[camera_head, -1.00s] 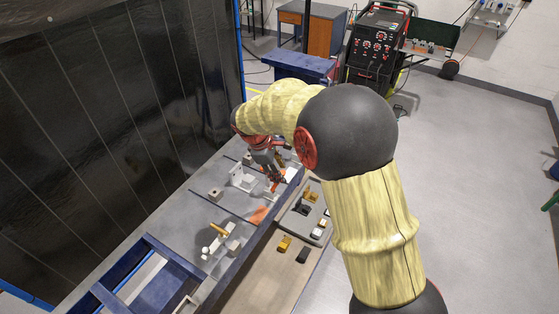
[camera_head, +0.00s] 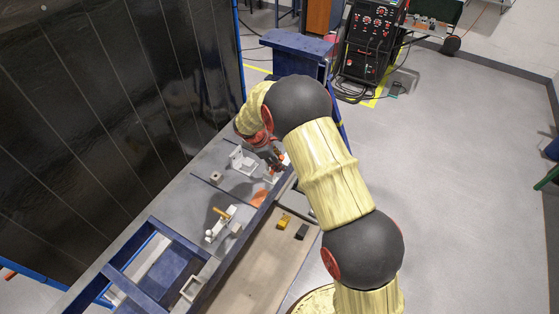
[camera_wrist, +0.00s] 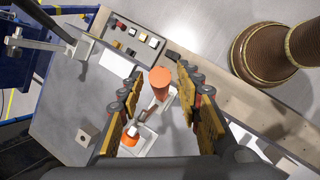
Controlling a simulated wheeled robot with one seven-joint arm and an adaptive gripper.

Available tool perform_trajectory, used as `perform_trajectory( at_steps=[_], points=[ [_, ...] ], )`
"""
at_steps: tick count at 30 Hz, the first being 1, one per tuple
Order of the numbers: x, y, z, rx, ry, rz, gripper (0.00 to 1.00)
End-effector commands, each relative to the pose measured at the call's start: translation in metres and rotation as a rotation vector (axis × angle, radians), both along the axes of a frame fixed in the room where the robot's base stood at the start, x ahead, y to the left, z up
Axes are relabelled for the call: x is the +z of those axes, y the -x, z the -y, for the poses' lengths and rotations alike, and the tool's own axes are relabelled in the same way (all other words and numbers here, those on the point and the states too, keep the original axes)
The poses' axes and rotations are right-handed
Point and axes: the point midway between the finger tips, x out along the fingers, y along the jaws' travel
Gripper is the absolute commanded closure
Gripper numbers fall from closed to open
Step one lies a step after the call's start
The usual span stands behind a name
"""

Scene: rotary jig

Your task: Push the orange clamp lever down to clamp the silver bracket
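An orange clamp lever handle (camera_wrist: 160,82) points up toward the wrist camera, between the two spread fingers of my gripper (camera_wrist: 160,108). The fingers stand apart on either side; I see no contact. A pale bracket-like part (camera_wrist: 150,146) lies beyond the fingers, with a second orange piece (camera_wrist: 130,137) beside it. Which part is the silver bracket is unclear. In the head view, my gripper (camera_head: 274,157) is over the bench's right edge, with an orange bit (camera_head: 286,160) near it. The fingers partly hide the fixture.
A dark wall panel (camera_head: 120,90) stands at left. Small yellow (camera_head: 284,222) and black (camera_head: 302,232) parts lie on the lower shelf.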

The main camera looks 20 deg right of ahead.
Motion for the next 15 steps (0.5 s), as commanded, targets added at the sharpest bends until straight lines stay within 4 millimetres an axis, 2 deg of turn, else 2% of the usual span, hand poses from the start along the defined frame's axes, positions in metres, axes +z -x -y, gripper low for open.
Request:
perform_trajectory(
  at_steps=[9,15],
  points=[
    [-0.0037,-0.0002,0.0014,-0.001,-0.001,0.001,0.65],
    [-0.0036,-0.0002,0.0013,-0.001,-0.001,0.001,0.76]
  ],
)
